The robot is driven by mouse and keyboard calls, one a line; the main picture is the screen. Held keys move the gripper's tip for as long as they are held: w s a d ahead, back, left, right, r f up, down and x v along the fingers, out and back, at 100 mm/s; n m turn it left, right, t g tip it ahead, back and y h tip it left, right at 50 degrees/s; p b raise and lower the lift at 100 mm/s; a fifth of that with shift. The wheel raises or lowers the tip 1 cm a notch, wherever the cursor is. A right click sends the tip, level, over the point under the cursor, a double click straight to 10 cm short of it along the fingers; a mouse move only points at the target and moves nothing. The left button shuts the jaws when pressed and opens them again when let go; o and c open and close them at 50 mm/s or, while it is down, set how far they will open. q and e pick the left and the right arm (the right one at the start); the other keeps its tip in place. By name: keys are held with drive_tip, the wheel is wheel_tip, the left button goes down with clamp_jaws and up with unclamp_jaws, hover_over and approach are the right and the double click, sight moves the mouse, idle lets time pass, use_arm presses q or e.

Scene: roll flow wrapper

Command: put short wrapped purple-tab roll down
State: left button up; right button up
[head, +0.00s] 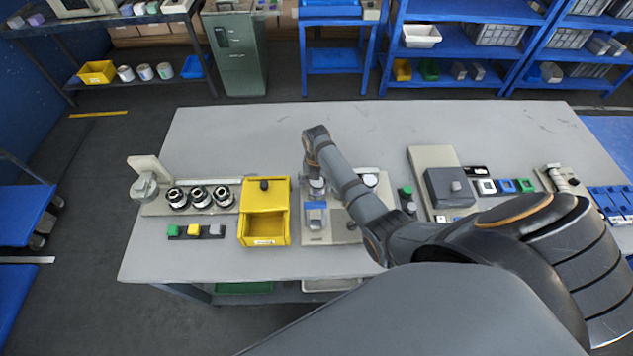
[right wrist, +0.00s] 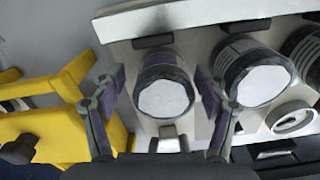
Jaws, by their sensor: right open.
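My right gripper (head: 316,180) is over the fixture board (head: 311,238) just right of the yellow bin. In the right wrist view its two fingers are apart, one on each side of a roll (right wrist: 163,97) with a white round end and a dark, purplish wrap. The roll stands on the light board, with its base hidden. Gaps show beside the roll, though I cannot tell whether a finger touches it. I cannot make out a separate purple tab. In the head view my arm and gripper mostly hide this roll. My left gripper is not in view.
A second white-ended roll (right wrist: 262,82) stands close to the right finger, with another dark roll (right wrist: 306,48) beyond. The yellow bin (head: 265,238) is close on the left. Several black-ringed parts stand farther left. The table's back strip (head: 230,130) is clear.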

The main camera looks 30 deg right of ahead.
wheel_tip(320, 180, up, 12)
drive_tip(key=b, duration=0.1)
drive_tip(key=shift+r, duration=0.1)
idle(0.5)
